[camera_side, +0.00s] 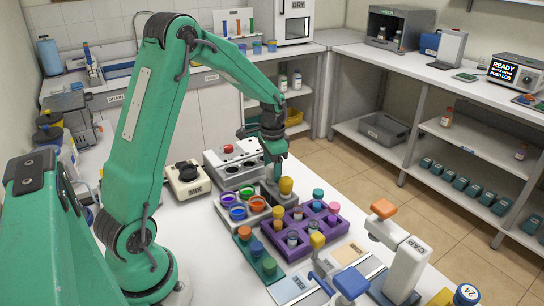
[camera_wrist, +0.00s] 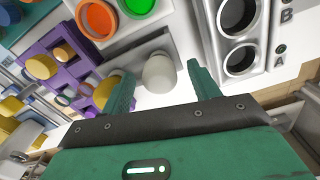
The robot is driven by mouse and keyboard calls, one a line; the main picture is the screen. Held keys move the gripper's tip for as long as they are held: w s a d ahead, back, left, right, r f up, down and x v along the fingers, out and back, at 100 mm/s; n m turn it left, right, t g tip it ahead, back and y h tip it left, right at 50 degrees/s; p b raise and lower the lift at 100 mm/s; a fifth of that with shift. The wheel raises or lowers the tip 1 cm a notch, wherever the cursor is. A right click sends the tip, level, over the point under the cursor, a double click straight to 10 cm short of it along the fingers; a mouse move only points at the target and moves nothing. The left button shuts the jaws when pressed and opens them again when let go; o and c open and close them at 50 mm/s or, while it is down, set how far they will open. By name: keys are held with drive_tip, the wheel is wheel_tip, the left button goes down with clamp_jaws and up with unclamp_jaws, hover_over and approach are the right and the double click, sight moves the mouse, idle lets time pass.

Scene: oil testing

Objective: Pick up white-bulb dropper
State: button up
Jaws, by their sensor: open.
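The white-bulb dropper shows in the wrist view as a pale round bulb (camera_wrist: 159,76), seen from above, at the end of a light grey strip. My gripper (camera_wrist: 162,84) is open, with one green finger on each side of the bulb and a visible gap to each. Its depth relative to the bulb is hard to tell.
A purple rack (camera_side: 300,243) with several capped vials stands close by; it also shows in the wrist view (camera_wrist: 40,48). A yellow bulb (camera_side: 286,186) is right beside my gripper. A tray holds coloured cups (camera_side: 237,212). A metal-welled block (camera_wrist: 262,40) is right of my fingers.

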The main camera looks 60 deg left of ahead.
sight(272, 180)
drive_tip(key=shift+f, duration=2.05)
drive_tip(key=c, duration=0.7)
